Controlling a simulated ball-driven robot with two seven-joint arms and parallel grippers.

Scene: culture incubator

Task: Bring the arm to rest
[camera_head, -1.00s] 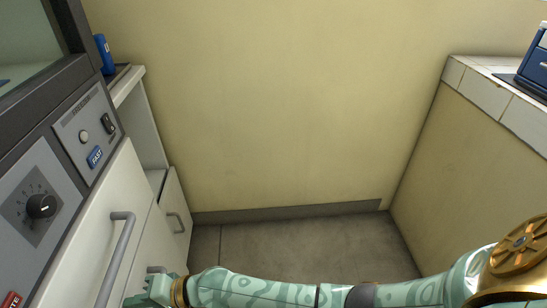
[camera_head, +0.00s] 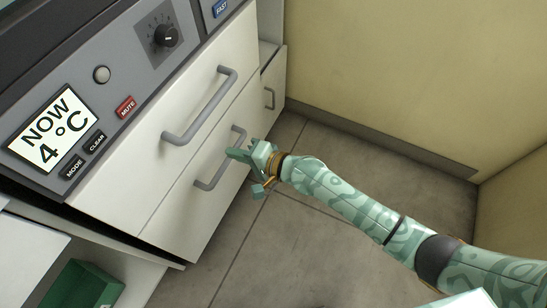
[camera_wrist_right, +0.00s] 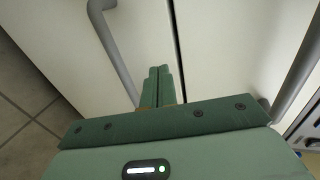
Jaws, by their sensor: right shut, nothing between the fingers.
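My right arm (camera_head: 345,195), pale green with a swirled pattern, stretches from the lower right of the head view toward the white drawer fronts. My right gripper (camera_head: 236,154) is at its end, in front of the lower drawer's grey handle (camera_head: 209,185) and covering part of the view there. I cannot tell if it touches the handle. In the wrist view the two green fingers (camera_wrist_right: 159,77) are together with nothing between them, against white panels. My left gripper is out of view.
The upper drawer handle (camera_head: 196,112) sticks out above. A control panel with a display (camera_head: 50,127) reading "NOW 4°C" and a knob (camera_head: 166,36) is over the drawers. A green box (camera_head: 86,286) is at lower left. The tiled floor (camera_head: 300,255) is clear.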

